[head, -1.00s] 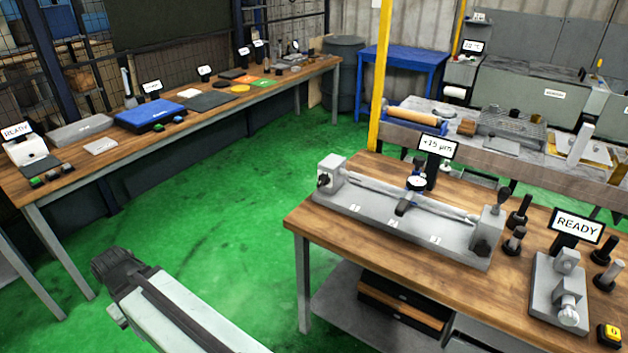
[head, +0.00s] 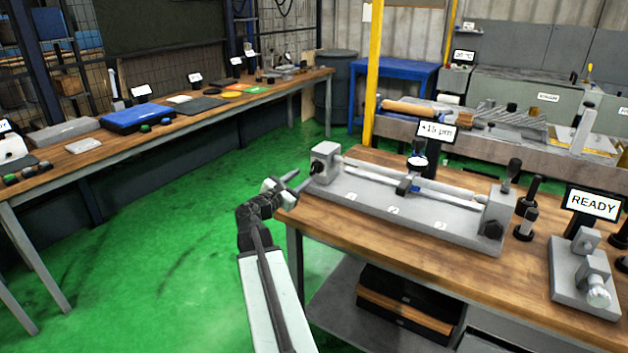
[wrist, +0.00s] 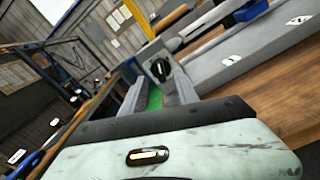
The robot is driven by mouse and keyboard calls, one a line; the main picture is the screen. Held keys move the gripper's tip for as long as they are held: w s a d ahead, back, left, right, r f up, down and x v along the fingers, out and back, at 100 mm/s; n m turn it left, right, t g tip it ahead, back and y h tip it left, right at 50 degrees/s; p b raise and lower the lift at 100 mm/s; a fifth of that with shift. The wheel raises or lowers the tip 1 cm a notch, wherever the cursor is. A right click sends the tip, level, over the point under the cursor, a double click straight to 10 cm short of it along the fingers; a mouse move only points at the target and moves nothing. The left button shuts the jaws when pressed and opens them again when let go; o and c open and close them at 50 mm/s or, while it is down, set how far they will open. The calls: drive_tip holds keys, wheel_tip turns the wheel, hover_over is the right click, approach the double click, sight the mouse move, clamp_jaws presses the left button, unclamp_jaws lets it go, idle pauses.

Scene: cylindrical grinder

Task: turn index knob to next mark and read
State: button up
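The black index knob (head: 318,168) sits on the grey left headstock (head: 325,150) of the bench fixture. It also shows in the wrist view (wrist: 160,69), with a pale line across its dark face. My gripper (head: 302,178) is just left of the knob, at the table's left edge. In the wrist view its two grey fingers (wrist: 158,84) stand apart with green floor between them, the knob just beyond their tips. Contact is not visible. A display (head: 437,131) reads "+15 µm". A dial gauge (head: 417,162) stands over the shaft between the centers.
The fixture base (head: 410,211) carries labels 1, 2 and 3 on the wooden table (head: 380,237). Dark posts (head: 525,224) and a grey device (head: 585,275) with a READY sign (head: 593,204) stand right. Green floor (head: 170,235) is open at left.

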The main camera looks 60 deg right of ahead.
sight(314, 168)
drive_tip(key=d, duration=0.7)
drive_tip(key=shift+d, duration=0.35)
clamp_jaws()
drive_tip(key=shift+d+r, duration=0.1)
drive_tip(key=shift+d, duration=0.05)
